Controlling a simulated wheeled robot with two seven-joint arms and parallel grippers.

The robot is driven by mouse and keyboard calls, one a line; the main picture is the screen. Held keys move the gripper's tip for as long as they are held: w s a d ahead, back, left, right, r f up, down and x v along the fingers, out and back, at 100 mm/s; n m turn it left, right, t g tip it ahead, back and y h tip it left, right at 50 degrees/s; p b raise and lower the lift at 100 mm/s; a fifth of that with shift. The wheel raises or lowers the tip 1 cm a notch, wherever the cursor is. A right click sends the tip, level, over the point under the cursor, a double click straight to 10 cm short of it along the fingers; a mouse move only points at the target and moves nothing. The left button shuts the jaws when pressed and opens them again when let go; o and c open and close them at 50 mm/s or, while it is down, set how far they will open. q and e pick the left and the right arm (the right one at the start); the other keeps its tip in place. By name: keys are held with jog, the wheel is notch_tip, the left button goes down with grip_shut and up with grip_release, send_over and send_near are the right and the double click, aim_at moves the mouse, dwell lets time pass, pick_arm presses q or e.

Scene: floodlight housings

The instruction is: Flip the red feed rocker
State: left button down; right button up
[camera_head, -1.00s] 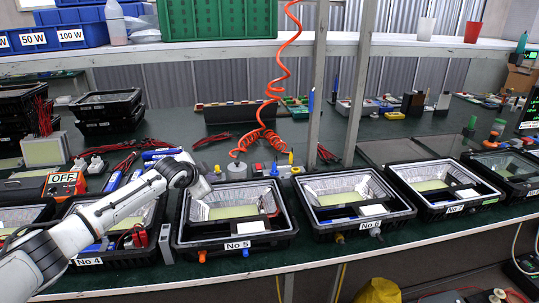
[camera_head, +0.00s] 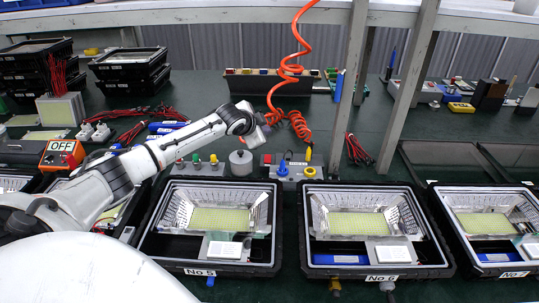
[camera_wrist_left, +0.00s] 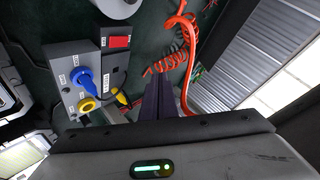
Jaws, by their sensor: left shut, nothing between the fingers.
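My left gripper (camera_head: 266,127) is above and beyond the box in the head view. Its dark fingers (camera_wrist_left: 160,96) are together and empty, right of the rocker and apart from it in the wrist view. My right gripper is not in view.
An orange coiled hose (camera_head: 291,68) hangs close to my left gripper. A grey upright post (camera_head: 348,93) stands right of it. A round grey knob-topped weight (camera_head: 241,162) sits left of the box. Housings No 5 (camera_head: 168,262) and No 6 (camera_head: 426,270) line the front.

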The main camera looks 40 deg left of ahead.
pick_arm(q)
jog(key=f, duration=0.1)
jog(key=b, duration=0.5)
send_over(266, 159)
jog(key=f, duration=0.6)
jog(key=shift+s+d, duration=0.2)
jog(key=shift+s, duration=0.15)
jog(key=shift+w+f+b, duration=0.15)
jog(key=shift+f+b, duration=0.35)
jog(key=shift+f, duration=0.05)
jog(key=shift+a+f, duration=0.1)
jog(key=shift+f, duration=0.25)
jog(key=shift+f, duration=0.1)
dwell(0.3)
jog(key=shift+w+f, duration=0.1)
jog(key=shift+f, duration=0.2)
jog(key=shift+a+f+b, duration=0.1)
jog(key=shift+f+b, duration=0.3)
dwell(0.6)
jog(key=shift+r, duration=0.15)
